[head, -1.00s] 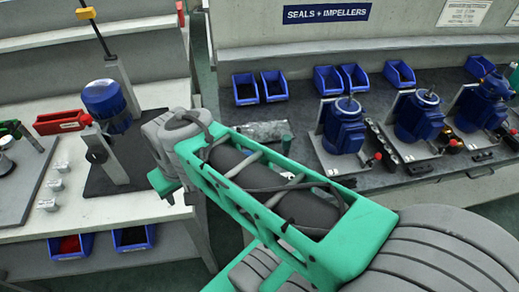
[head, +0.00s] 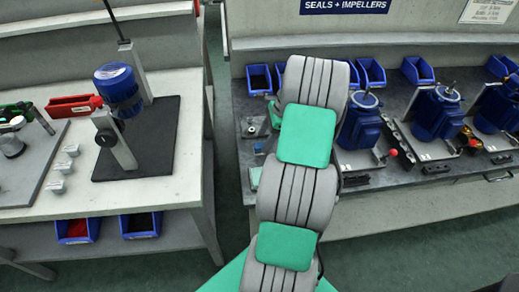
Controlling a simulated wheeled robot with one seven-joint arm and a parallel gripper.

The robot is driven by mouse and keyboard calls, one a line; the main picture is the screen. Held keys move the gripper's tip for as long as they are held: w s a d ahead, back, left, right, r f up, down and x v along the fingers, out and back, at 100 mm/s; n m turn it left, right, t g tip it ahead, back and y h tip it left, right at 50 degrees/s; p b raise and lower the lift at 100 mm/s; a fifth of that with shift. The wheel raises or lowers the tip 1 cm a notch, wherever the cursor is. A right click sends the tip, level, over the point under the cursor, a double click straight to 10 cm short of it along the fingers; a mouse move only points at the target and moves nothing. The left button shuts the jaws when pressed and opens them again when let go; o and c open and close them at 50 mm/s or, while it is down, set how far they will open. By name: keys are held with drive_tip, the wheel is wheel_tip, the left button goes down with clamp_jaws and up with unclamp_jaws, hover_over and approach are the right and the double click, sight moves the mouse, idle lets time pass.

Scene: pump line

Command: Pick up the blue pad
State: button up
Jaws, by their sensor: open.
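I cannot make out a blue pad for certain in the head view. A small pale teal flat piece (head: 254,178) lies at the left front of the dark bench, partly hidden by my arm. My arm, grey with green covers, reaches up over the left part of this bench. My gripper is not visible; the arm hides whatever is at its end.
Blue bins (head: 417,70) line the back of the dark bench (head: 400,178). Blue motors (head: 438,113) on plates stand along it. A white bench (head: 175,185) at left holds a blue-topped stand (head: 118,90) and a red bin (head: 73,105). A floor gap separates the benches.

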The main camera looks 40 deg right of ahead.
sight(259, 145)
drive_tip(key=x, duration=0.4)
drive_tip(key=shift+w+f, duration=0.1)
clamp_jaws()
idle(0.5)
drive_tip(key=shift+r, duration=0.4)
wheel_tip(259, 145, up, 3)
drive_tip(key=shift+f, duration=0.15)
drive_tip(key=s+a+r, duration=0.4)
drive_tip(key=s+r, duration=0.5)
drive_tip(key=s, duration=0.4)
drive_tip(key=shift+s+r, duration=0.3)
